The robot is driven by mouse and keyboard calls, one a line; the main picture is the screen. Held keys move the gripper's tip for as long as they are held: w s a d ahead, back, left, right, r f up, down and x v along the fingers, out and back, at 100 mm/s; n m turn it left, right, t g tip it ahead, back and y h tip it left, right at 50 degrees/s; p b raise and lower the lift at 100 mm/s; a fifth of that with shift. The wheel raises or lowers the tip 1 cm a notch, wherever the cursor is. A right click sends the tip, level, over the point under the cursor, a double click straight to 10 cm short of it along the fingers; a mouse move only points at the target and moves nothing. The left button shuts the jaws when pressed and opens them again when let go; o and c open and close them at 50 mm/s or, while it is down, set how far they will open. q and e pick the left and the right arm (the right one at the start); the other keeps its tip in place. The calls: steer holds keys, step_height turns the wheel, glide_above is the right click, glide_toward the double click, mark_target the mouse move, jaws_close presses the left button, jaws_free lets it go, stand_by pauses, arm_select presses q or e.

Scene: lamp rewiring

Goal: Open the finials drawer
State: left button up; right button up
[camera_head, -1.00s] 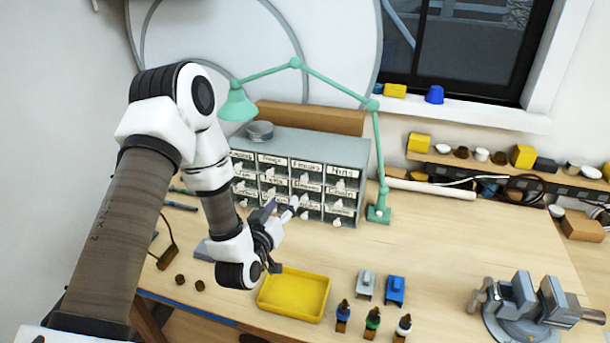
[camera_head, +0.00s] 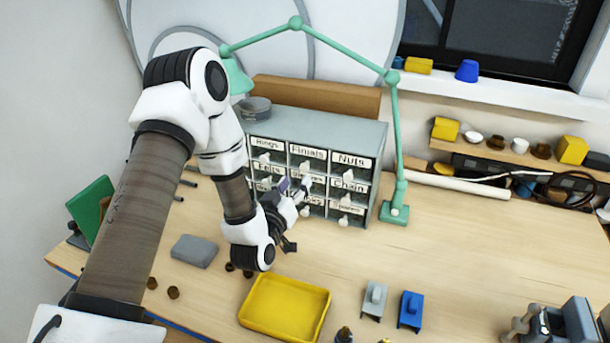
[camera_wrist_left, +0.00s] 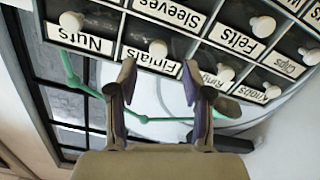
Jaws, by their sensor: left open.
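The grey drawer cabinet (camera_head: 340,125) stands at the back of the workbench. Its Finials drawer (camera_head: 307,152), with a white label and pale knob, is in the top row between Rings and Nuts, and looks shut. My left gripper (camera_head: 298,190) is open in front of the cabinet, below the Finials label in the head view, and hides parts of lower drawers. In the upside-down left wrist view, the Finials knob (camera_wrist_left: 157,48) lies just beyond and between the open fingertips (camera_wrist_left: 158,78). I see no contact. My right gripper is out of view.
A green lamp arm (camera_head: 396,140) stands at the cabinet's right. A yellow tray (camera_head: 285,308) lies in front of the cabinet. Grey and blue blocks (camera_head: 411,310) stand to its right. The bench between the cabinet and these is mostly clear.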

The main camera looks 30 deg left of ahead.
mark_target(303, 168)
arm_select(q)
steer(key=p+x, duration=0.1)
steer(key=x, duration=0.1)
steer(key=p+x, duration=0.1)
steer(key=x, duration=0.1)
steer(key=r+x, duration=0.1)
steer(key=x, duration=0.1)
steer(key=shift+w+p, duration=0.15)
steer(key=shift+p, duration=0.25)
steer(key=shift+w+a+f, duration=0.15)
steer(key=shift+w+f, duration=0.2)
steer(key=shift+w, duration=0.05)
steer(key=shift+s+r, duration=0.1)
steer(key=shift+s, duration=0.05)
jaws_close()
